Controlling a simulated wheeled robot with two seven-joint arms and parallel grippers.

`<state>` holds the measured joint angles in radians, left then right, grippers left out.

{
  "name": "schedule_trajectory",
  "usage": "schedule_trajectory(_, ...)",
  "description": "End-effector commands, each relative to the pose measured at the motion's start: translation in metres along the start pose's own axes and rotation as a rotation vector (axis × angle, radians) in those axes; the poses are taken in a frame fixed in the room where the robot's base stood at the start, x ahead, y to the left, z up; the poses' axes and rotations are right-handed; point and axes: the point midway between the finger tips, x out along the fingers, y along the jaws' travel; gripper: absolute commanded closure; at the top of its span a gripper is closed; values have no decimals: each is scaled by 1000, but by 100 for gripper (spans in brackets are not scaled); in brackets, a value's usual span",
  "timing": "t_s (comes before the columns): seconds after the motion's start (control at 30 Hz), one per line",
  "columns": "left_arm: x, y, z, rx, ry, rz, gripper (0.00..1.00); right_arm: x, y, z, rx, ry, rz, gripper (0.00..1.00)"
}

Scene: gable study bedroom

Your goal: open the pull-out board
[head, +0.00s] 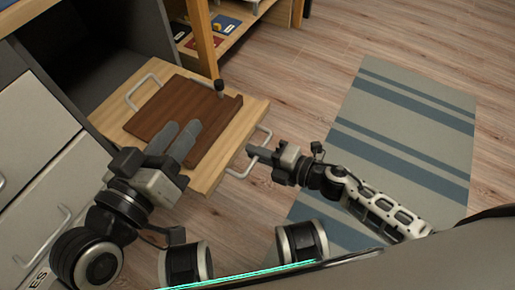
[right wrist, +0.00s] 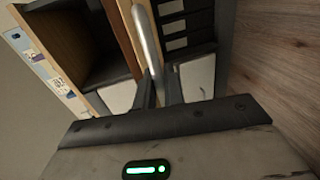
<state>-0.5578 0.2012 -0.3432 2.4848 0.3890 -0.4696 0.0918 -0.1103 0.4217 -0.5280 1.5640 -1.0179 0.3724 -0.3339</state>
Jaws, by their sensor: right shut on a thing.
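The pull-out board (head: 255,103) is a light wooden slab extending out of a dark cabinet in the head view. A metal bar handle (head: 264,134) is on its front edge. My right gripper (head: 254,152) is at this handle, shut on it. In the right wrist view the handle (right wrist: 147,40) runs down between the two dark fingers (right wrist: 160,92). My left gripper (head: 184,130) is over the board's near side, its two fingers apart with nothing visible between them. It partly hides the board.
Another metal handle (head: 141,90) stands near the board's back left. White drawer fronts (head: 32,130) are at the left. Open wood floor and a striped rug (head: 400,120) lie to the right.

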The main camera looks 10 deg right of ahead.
Motion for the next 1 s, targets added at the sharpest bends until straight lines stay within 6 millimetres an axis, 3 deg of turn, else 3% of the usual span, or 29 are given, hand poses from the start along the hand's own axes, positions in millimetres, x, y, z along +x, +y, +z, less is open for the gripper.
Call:
schedule_trajectory(0.13, 0, 1, -1, 1, 2, 2, 64, -1, 0, 1, -1, -1, 0, 100)
schedule_trajectory(0.2, 0, 1, -1, 1, 3, 2, 64, -1, 0, 1, -1, -1, 0, 76)
schedule_trajectory(0.23, 0, 1, -1, 1, 3, 3, 64, -1, 0, 1, -1, -1, 0, 71)
schedule_trajectory(0.77, -1, 2, -3, 1, 4, 4, 64, -4, 0, 0, 1, -2, -1, 71)
schedule_trajectory(1.0, -1, 3, -8, 32, -5, -10, 64, -45, 1, 0, 2, -2, -5, 71)
